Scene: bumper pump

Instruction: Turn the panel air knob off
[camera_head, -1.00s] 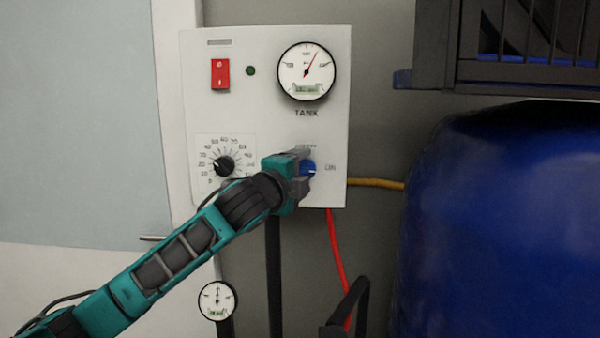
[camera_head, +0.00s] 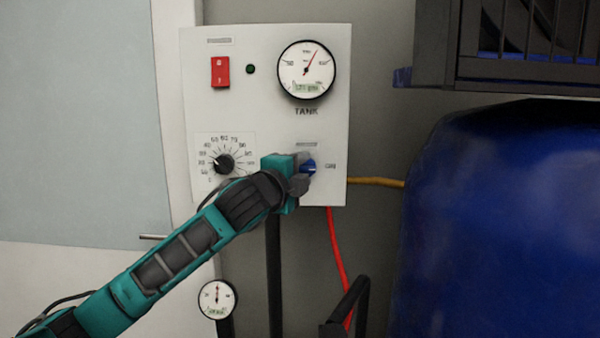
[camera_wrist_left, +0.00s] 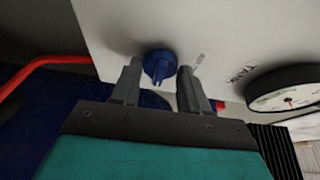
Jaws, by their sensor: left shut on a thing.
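The blue air knob (camera_head: 309,166) is on the lower right of the light grey control panel (camera_head: 265,120), partly hidden by my left gripper (camera_head: 302,172) in the head view. My left gripper reaches it from the left and is shut on it. In the left wrist view the knob (camera_wrist_left: 158,66) stands between the two grey fingertips of my left gripper (camera_wrist_left: 158,84), with its raised ridge visible. The small label right of the knob is too blurred to read. My right gripper is not in view.
The panel also carries a red switch (camera_head: 220,72), a green lamp (camera_head: 251,70), a tank gauge (camera_head: 306,70) and a black dial (camera_head: 223,164). A yellow hose (camera_head: 375,183) and red hose (camera_head: 338,260) leave it. A large blue tank (camera_head: 500,220) stands at right.

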